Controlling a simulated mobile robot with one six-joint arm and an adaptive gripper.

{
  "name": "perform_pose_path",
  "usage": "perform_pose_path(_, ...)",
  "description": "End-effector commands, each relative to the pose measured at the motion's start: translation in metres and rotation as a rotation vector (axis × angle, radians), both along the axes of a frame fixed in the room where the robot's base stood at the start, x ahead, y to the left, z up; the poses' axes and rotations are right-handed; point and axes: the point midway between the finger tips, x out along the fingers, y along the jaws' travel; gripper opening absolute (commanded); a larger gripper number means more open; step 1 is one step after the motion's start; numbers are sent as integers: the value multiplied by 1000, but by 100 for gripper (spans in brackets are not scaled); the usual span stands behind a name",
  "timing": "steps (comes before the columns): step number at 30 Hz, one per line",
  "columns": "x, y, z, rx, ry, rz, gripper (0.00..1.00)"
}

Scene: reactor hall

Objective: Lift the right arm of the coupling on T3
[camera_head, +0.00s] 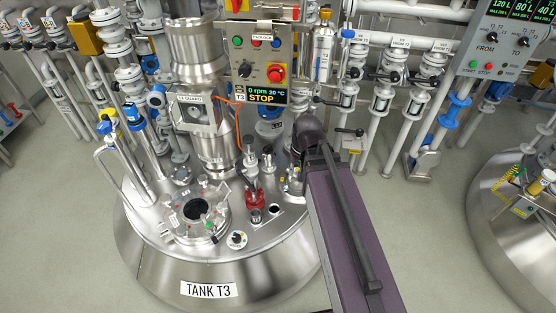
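Tank T3 is a steel vessel (165,262) with a "TANK T3" label on its front. Small fittings stand on its lid, and a small metal fitting (292,182) with a yellowish part sits at the lid's right side, close beside my arm. It may be the coupling, but its arms are too small to tell apart, and my arm may cover its right side. My purple arm reaches up from the bottom over the right part of the tank. My gripper does not show; it is out of sight behind or below my arm.
An open round manway (196,210) and a red-based fitting (254,196) stand on the lid. A control box (258,62) reading "0 rpm 20 °C STOP" hangs above. Pipes and valves (380,100) line the back. Bare floor (425,230) lies right of my arm.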

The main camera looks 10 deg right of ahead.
Motion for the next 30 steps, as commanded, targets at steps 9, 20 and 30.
perform_pose_path(9, 47, 5, -66, 150, -56, -221, 27)
perform_pose_path(20, 99, 7, -124, 338, -93, -479, 27)
perform_pose_path(30, 147, 3, -173, 530, -101, -725, 27)
